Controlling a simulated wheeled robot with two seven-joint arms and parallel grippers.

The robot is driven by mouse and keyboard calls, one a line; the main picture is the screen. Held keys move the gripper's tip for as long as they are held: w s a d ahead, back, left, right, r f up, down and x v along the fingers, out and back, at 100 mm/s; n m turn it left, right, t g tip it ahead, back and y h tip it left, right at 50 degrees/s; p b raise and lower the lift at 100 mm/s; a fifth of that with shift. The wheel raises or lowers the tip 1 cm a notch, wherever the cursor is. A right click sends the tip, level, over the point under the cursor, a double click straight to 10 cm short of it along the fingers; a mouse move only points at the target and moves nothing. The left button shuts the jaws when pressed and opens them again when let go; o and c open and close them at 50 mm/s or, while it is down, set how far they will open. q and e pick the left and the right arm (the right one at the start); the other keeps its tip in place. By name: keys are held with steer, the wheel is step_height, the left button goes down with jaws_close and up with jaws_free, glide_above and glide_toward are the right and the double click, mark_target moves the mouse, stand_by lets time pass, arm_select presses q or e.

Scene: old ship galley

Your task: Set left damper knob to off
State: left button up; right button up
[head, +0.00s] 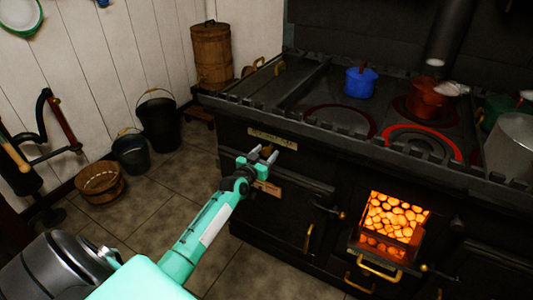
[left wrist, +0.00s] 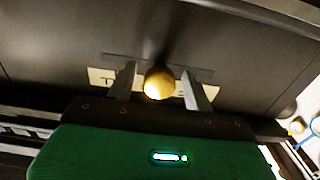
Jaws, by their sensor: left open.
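The left damper knob (left wrist: 158,83) is a round brass ball on the dark stove front. A slot and a pale label plate (left wrist: 103,77) lie behind it, the plate partly covered by a finger. My left gripper (head: 263,156) is at the upper left of the stove front, just below a brass plate (head: 272,138). In the left wrist view its two fingers (left wrist: 160,88) are apart, one on each side of the knob, with gaps showing. The knob is hidden or too small to tell in the head view. My right gripper is not in view.
The black stove (head: 300,225) has a glowing firebox (head: 397,217) to the right of my gripper. A blue pot (head: 361,82) and a red pot (head: 431,98) stand on top, near red-glowing rings.

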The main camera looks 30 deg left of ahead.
mark_target(256, 141)
arm_select(q)
steer(key=shift+w, duration=0.5)
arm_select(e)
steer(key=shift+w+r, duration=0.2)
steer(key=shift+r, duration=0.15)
